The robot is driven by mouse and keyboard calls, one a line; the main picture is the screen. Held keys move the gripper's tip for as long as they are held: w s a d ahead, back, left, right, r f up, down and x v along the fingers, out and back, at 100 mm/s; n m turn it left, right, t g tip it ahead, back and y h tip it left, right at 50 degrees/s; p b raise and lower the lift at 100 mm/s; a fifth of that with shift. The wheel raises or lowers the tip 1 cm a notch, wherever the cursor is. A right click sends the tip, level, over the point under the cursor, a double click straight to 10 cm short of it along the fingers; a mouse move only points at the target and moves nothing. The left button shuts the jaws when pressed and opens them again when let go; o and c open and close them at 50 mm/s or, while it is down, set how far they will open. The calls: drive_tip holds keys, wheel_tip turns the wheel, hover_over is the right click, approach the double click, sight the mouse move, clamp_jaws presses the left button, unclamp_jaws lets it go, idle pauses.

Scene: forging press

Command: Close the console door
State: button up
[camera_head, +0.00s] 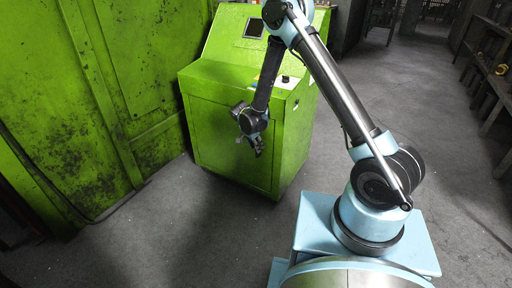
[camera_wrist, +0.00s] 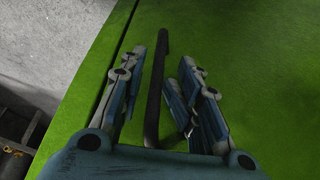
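The green console (camera_head: 235,150) stands left of centre in the head view, with its door (camera_head: 222,145) on the front face. My gripper (camera_head: 258,150) is in front of this door, towards its right side. In the wrist view, a dark bar handle (camera_wrist: 155,90) stands out on the green door surface (camera_wrist: 255,60). My gripper (camera_wrist: 173,48) has its two fingers apart, one on each side of the handle. Bare gaps show between the handle and most of each finger; contact at the left fingertip cannot be told. The door looks nearly flush, with a dark seam on its left in the wrist view.
A large green press wall (camera_head: 70,100) stands at the left, close to the console. Racks (camera_head: 490,75) line the right side. The grey floor (camera_head: 400,90) is clear right of and behind my arm. A cable runs along the wall's foot.

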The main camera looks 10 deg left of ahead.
drive_tip(key=shift+w+d+r, duration=0.15)
drive_tip(key=shift+w+d, duration=0.1)
drive_tip(key=shift+d, duration=0.05)
drive_tip(key=v, duration=1.2)
drive_tip(key=shift+s+a+f, duration=0.25)
drive_tip(key=shift+a, duration=0.05)
